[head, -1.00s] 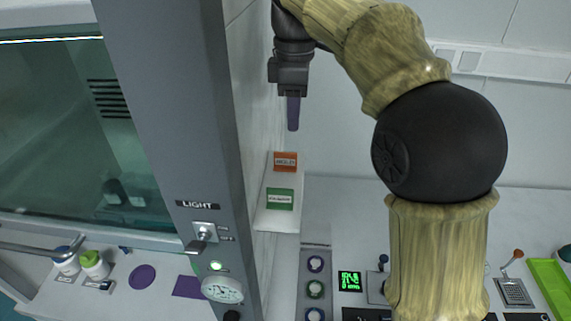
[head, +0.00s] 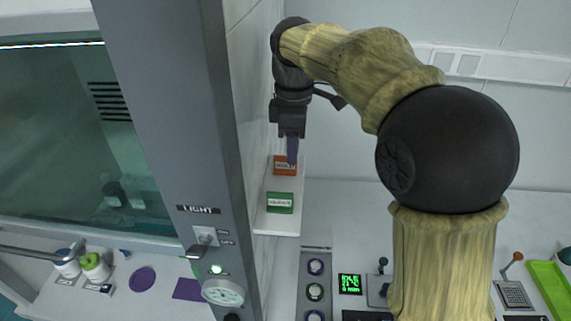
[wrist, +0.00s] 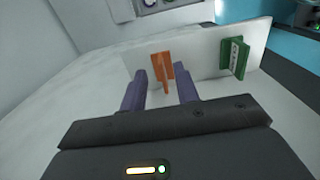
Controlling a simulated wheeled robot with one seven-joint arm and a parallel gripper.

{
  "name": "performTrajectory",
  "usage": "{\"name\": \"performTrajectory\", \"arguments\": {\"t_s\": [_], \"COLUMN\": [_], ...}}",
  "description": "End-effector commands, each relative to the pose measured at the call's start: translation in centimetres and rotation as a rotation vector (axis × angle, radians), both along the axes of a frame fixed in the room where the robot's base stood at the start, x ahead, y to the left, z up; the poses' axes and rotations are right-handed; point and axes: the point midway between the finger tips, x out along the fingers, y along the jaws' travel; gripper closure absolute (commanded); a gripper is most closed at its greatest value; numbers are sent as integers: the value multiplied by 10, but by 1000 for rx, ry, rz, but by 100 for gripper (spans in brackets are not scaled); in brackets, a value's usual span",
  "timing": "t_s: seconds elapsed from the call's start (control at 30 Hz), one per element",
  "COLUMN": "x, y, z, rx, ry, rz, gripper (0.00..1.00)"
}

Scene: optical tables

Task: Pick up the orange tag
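The orange tag (head: 284,168) is upright at the upper end of a small white shelf, above a green tag (head: 280,203). In the wrist view the orange tag (wrist: 163,69) shows between and beyond my two purple fingertips, with the green tag (wrist: 235,58) to its right. My gripper (wrist: 160,88) is open, its fingers apart on either side of the orange tag's line. In the head view my gripper (head: 292,150) overlaps the tag's upper right part. I cannot tell whether the fingers touch it.
The white shelf (head: 262,222) stands beside the grey cabinet post (head: 170,130). A panel with round knobs (head: 316,291) and a green display (head: 350,284) lie below. A green tray (head: 551,284) is at the lower right.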

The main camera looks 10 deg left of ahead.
Motion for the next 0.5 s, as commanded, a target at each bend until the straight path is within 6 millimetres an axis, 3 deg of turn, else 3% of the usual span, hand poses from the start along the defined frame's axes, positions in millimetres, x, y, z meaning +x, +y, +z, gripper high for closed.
{"name": "performTrajectory", "arguments": {"t_s": [0.23,0.5], "x": [-2,-2], "y": [0,0], "z": [-30,-35], "rx": [-1,0], "ry": [2,0], "rz": [1,0], "gripper": [69,69]}}
